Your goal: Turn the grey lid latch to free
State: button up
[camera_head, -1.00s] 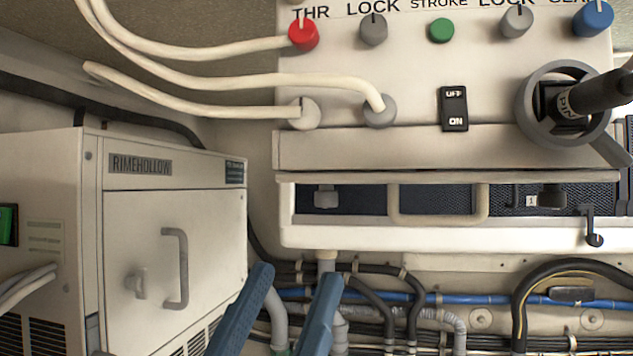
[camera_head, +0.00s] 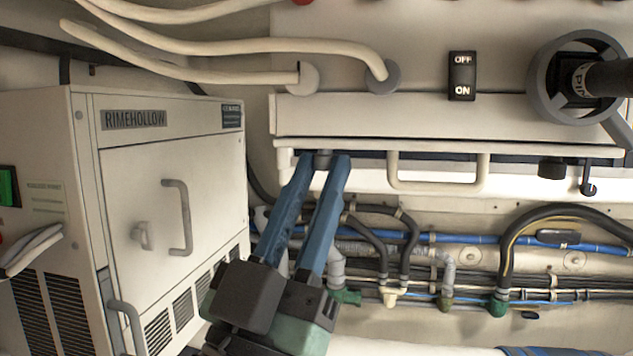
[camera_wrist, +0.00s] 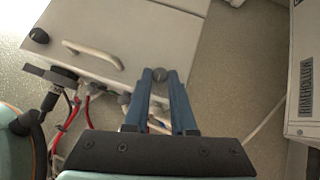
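The grey lid latch (camera_head: 323,159) is a small block on the front edge of the white lid (camera_head: 400,150), left of the lid's pale bar handle (camera_head: 437,186). My gripper (camera_head: 324,165) reaches up to it from below, with one blue finger on each side of the latch. The gap between the fingertips is about as wide as the latch, so the fingers look shut on it. In the wrist view the latch shows as a rounded grey knob (camera_wrist: 159,75) between the fingertips (camera_wrist: 160,84). The fingers hide part of it, and its turn angle is unclear.
A black latch (camera_head: 551,168) and a hook (camera_head: 588,178) are at the lid's right. Above are an OFF/ON switch (camera_head: 462,76) and cream hoses (camera_head: 230,45). The RIMEHOLLOW cabinet (camera_head: 150,195) stands left. Pipes and cables (camera_head: 430,250) run below the lid.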

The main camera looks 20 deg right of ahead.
grip_shut()
